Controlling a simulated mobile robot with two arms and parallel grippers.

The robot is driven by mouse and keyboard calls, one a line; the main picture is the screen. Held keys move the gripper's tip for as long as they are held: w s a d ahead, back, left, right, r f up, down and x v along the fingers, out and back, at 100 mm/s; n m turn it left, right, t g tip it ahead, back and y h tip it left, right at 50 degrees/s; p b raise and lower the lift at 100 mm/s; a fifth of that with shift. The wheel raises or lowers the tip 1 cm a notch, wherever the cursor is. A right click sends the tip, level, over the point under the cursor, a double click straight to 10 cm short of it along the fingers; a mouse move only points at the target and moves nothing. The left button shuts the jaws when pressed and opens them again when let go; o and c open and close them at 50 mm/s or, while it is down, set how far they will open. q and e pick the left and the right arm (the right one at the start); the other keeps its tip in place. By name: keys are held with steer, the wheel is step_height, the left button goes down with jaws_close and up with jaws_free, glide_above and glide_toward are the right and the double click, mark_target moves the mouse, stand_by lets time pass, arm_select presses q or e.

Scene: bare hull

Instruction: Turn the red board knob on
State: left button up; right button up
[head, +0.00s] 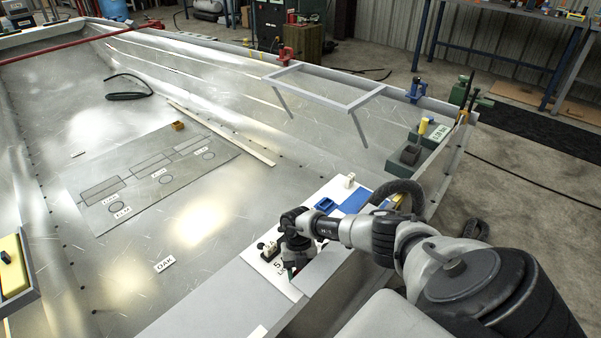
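A white board (323,194) lies along the near right edge of the hull, with a blue block (325,205) and other small fittings on it. My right arm reaches in from the right and my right gripper (291,268) points down over the board's near left end. The gripper is dark and small here, and I cannot tell whether it is open or shut. I cannot make out a red knob; the wrist and gripper cover part of the board. A small dark fitting (268,249) stands just left of the gripper. My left gripper is not in view.
A grey sheet with labelled outlines (150,176) lies on the hull floor. A label reading OAK (164,265) is nearer. A grey frame (323,88) sits on the far side wall. Green boxes (429,136) stand at the right corner. The hull floor's middle is mostly clear.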

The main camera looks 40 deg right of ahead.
steer(key=o, duration=0.9)
steer(key=v, duration=1.1)
steer(key=shift+s+p, duration=0.1)
steer(key=shift+p, duration=0.3)
